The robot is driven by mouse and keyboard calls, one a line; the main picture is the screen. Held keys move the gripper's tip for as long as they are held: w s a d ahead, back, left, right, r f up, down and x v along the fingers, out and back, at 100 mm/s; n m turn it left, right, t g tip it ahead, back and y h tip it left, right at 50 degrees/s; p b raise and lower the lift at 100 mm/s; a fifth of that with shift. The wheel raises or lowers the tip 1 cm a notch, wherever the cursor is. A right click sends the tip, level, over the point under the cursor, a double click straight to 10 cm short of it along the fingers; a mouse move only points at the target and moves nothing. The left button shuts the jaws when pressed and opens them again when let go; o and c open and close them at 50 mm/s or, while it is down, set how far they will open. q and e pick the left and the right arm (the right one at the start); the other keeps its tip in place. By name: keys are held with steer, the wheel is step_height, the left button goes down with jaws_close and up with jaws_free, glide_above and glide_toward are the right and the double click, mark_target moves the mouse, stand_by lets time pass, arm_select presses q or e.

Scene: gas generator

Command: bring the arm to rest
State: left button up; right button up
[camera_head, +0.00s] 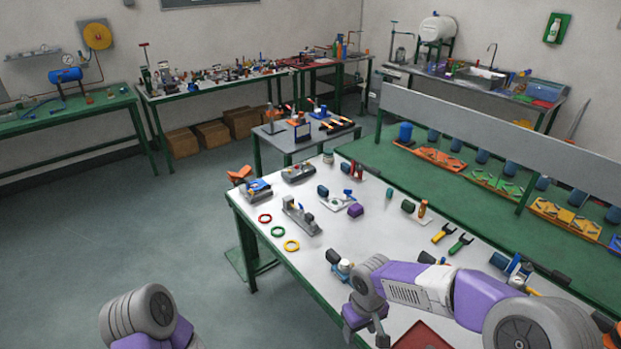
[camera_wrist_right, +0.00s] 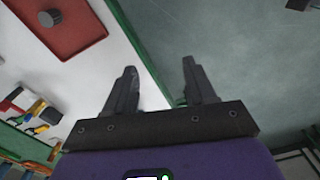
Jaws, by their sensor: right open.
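My right arm reaches in from the right in the head view. Its gripper (camera_head: 372,334) hangs low beside the front edge of the white-topped table (camera_head: 268,208). The right wrist view shows the right gripper (camera_wrist_right: 159,70) with two dark fingers apart and nothing between them. The table's green edge and the grey floor lie beyond the fingers. Only a rounded link of my left arm shows at the bottom left of the head view; its gripper is out of view.
A red tray (camera_head: 424,336) lies on the table near my right gripper; in the wrist view a grey round piece (camera_wrist_right: 49,18) sits on it. Red, green and yellow rings (camera_head: 291,246) and small devices occupy the table. The floor (camera_head: 120,230) at left is clear.

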step_height(320, 180, down, 10)
steer(key=s+a+r+m+y, duration=0.1)
steer(key=a+y, duration=0.1)
steer(key=a, duration=0.1)
arm_select(q)
steer(key=shift+w, duration=0.6)
arm_select(e)
steer(key=s+f+m+y, duration=0.2)
steer(key=s+f+m, duration=0.4)
steer(key=s+f, duration=0.7)
step_height(320, 180, down, 2)
steer(key=shift+d+t, duration=0.3)
steer(key=shift+d, duration=0.15)
